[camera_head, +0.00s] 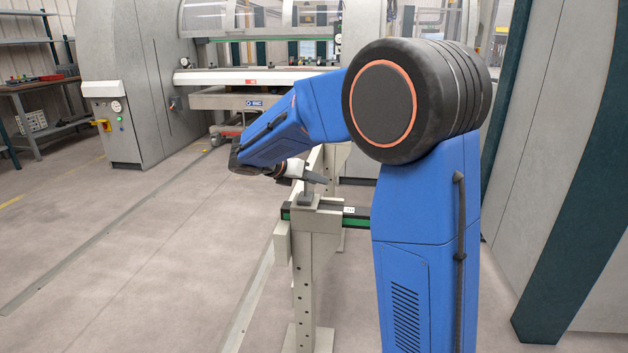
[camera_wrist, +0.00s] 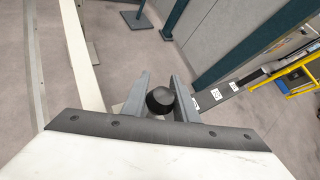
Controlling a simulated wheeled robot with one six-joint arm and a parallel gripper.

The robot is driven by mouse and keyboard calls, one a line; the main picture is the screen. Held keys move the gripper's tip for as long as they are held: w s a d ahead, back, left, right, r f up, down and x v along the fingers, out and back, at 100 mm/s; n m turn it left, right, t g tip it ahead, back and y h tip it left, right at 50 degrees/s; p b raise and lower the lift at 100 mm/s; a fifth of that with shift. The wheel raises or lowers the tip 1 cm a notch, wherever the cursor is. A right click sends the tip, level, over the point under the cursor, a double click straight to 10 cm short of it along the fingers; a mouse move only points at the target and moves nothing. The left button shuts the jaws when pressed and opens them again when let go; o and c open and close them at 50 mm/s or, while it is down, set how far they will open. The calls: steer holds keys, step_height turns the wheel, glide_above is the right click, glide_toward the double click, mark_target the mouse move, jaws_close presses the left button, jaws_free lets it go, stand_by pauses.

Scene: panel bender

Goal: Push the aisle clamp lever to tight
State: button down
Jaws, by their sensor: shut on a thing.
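The clamp lever's round black knob (camera_wrist: 160,100) sits between the two grey fingers of my gripper (camera_wrist: 160,79) in the wrist view, and the gripper is shut on it. In the head view my gripper (camera_head: 316,178) is low over the top of the grey clamp post (camera_head: 303,285), beside the aisle. A short part of the lever's stem (camera_head: 307,190) shows below the fingers. Its knob is hidden there by my gripper. I cannot tell the lever's exact angle or any tight mark.
A dark rail with a green edge (camera_head: 355,216) runs right from the post top, partly behind my arm. The panel bender (camera_head: 135,75) stands behind. A workbench (camera_head: 35,85) is at the far left. The floor left of the post is clear.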

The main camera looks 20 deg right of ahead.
steer(key=shift+w+d+f+n+g+y, duration=0.2)
steer(key=shift+w+f+n+g+y, duration=0.15)
steer(key=shift+g+y, duration=0.25)
steer(key=shift+w+d+f+n+g+y, duration=0.25)
steer(key=shift+f+n+g+y, duration=0.15)
steer(key=shift+g+y, duration=0.2)
steer(key=c, duration=1.4)
jaws_free()
steer(key=shift+f, duration=0.1)
steer(key=shift+c, duration=0.2)
steer(key=shift+a, duration=0.1)
steer(key=v, duration=1.7)
steer(key=shift+w+r, duration=0.15)
steer(key=shift+r, duration=0.1)
